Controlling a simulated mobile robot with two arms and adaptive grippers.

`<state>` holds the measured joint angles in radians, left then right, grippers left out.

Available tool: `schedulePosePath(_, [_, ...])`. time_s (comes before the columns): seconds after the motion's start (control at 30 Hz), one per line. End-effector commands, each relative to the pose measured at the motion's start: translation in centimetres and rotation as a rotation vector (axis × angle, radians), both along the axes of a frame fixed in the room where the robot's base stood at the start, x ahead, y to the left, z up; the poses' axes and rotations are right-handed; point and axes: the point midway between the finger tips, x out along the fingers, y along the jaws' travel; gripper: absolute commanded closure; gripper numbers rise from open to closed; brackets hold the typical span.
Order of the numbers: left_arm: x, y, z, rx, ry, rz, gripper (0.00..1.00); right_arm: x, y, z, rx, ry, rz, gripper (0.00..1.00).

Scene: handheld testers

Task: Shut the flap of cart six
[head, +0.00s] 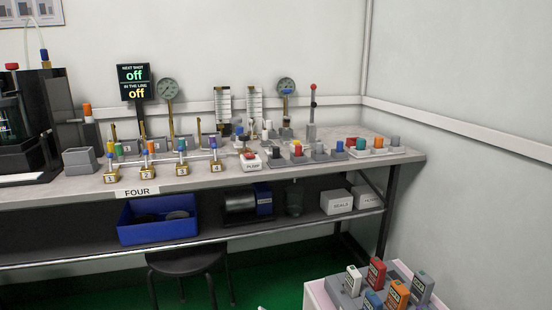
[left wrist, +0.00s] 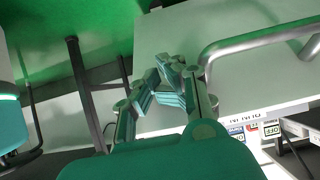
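In the head view a pale cart or tray (head: 318,297) at the bottom right edge holds several coloured handheld testers (head: 376,272) in grey holders. No number six and no flap can be made out on it. In the left wrist view a pale panel (left wrist: 165,30) with a grey tubular handle (left wrist: 250,41) lies beyond my left gripper (left wrist: 169,84); I cannot tell which cart it belongs to. The left gripper's fingers are together with nothing visible between them, and contact with the panel cannot be judged. My right gripper is in neither view.
A long bench (head: 90,188) marked FOUR stands along the wall with gauges, numbered stands and valves on top. A blue bin (head: 157,235) sits on its shelf, and a dark stool (head: 187,263) stands below. Green floor (head: 275,285) is open between bench and cart.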

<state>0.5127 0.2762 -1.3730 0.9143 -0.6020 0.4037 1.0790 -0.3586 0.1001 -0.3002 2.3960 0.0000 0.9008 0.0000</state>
Motion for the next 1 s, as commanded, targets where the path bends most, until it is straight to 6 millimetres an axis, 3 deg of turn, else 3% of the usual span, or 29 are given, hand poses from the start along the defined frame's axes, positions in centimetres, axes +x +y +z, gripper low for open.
schedulePosePath(0.7, [0.8,-3.1,2.0,-0.002,0.0,-0.002,1.0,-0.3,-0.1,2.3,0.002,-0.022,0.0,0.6])
schedulePosePath(1.0, [0.9,-3.3,2.1,-0.001,0.0,-0.001,1.0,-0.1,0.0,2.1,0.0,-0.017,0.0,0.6])
